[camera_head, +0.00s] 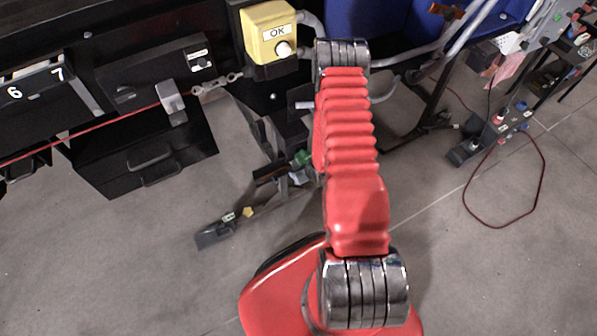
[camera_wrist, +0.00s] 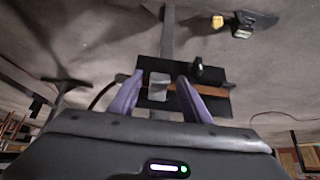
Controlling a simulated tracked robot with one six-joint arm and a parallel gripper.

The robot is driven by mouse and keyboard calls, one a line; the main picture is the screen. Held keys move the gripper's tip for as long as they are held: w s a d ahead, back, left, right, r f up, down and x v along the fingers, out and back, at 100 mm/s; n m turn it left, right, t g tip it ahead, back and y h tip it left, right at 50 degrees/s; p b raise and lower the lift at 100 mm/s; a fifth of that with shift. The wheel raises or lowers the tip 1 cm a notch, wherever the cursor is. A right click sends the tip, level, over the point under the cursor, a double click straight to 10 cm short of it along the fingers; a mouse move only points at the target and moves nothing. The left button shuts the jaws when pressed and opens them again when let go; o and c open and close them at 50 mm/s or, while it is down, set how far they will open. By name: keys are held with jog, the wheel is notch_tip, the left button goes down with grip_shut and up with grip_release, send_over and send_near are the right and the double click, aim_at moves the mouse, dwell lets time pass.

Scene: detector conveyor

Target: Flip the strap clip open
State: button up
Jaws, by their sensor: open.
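In the wrist view, a small pale grey clip (camera_wrist: 158,86) sits on a brown strap (camera_wrist: 212,90) that crosses a black plate (camera_wrist: 222,106). I take this grey piece to be the strap clip; whether its flap is up or down is too small to tell. My gripper (camera_wrist: 159,79) is open, with its two purple fingers on either side of the clip and gaps showing between. I cannot tell how far the fingertips are above the plate. In the head view my red arm hides the gripper and the clip; a dark plate edge (camera_head: 299,103) shows beside the arm.
In the head view, a yellow OK button box (camera_head: 268,48) stands near the arm's far end. A red cord (camera_head: 90,125) runs left from a grey block (camera_head: 170,97). A black drawer cabinet (camera_head: 140,160) is at left. Grey floor (camera_head: 130,260) is open in front.

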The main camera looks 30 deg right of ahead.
jog(key=shift+r, duration=0.1)
jog(key=s, duration=1.2)
jog(key=shift+s+a+r, duration=0.3)
jog(key=shift+s+r, duration=0.05)
